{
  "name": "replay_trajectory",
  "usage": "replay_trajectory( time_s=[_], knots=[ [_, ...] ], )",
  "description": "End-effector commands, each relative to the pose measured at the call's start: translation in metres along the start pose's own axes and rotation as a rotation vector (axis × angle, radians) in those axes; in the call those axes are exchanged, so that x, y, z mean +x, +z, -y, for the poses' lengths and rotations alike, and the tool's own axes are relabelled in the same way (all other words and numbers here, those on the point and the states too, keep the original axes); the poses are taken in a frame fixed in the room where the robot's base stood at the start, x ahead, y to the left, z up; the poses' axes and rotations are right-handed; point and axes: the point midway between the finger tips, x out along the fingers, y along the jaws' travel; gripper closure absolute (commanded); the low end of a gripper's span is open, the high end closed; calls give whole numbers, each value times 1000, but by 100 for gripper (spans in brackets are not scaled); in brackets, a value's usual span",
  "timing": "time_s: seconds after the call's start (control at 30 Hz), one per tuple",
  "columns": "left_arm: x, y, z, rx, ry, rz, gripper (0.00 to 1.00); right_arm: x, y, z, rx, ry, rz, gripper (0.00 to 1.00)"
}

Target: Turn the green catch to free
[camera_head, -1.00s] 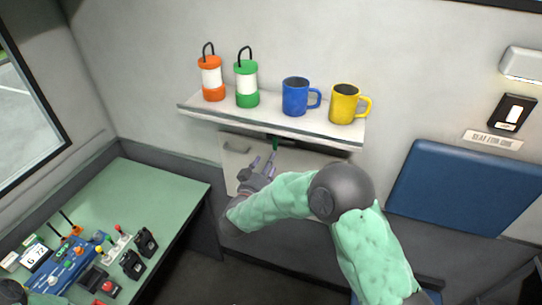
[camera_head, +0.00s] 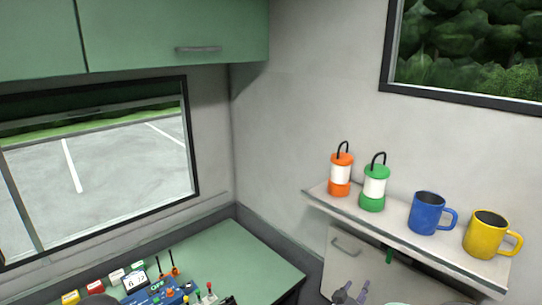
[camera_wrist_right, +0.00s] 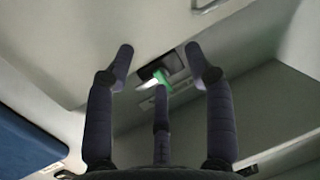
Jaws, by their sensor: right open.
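The green catch (camera_head: 388,254) sits just under the wall shelf, at the top of a pale panel (camera_head: 347,262) with a handle. In the right wrist view the green catch (camera_wrist_right: 162,77) lies ahead, between and beyond my spread fingers. My right gripper (camera_head: 352,291) is at the bottom edge of the head view, below and left of the catch. Its fingers (camera_wrist_right: 160,65) are open and empty, and appear apart from the catch. Only the fingertips show in the head view. My left gripper is not in view.
The shelf (camera_head: 325,203) above the catch holds an orange lantern (camera_head: 341,175), a green lantern (camera_head: 374,187), a blue mug (camera_head: 427,213) and a yellow mug (camera_head: 486,234). A green desk (camera_head: 235,255) with controls stands at lower left. Green cabinets (camera_head: 170,35) hang above the window.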

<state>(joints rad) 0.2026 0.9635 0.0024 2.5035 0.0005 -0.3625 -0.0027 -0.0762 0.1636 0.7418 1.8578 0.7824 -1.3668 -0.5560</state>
Motion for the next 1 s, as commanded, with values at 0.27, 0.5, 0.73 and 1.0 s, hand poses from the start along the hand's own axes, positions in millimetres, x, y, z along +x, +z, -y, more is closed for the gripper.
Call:
replay_trajectory(
  time_s=[0.27,0.5,0.73,1.0],
  knots=[
    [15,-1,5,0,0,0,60,-35,178,40,-42,-329,446,46],
    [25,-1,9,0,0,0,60,-122,308,33,-71,-507,890,46],
    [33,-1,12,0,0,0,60,-223,384,0,-109,-596,1286,46],
    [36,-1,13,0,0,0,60,-277,406,-24,-138,-623,1483,46]
  ],
)
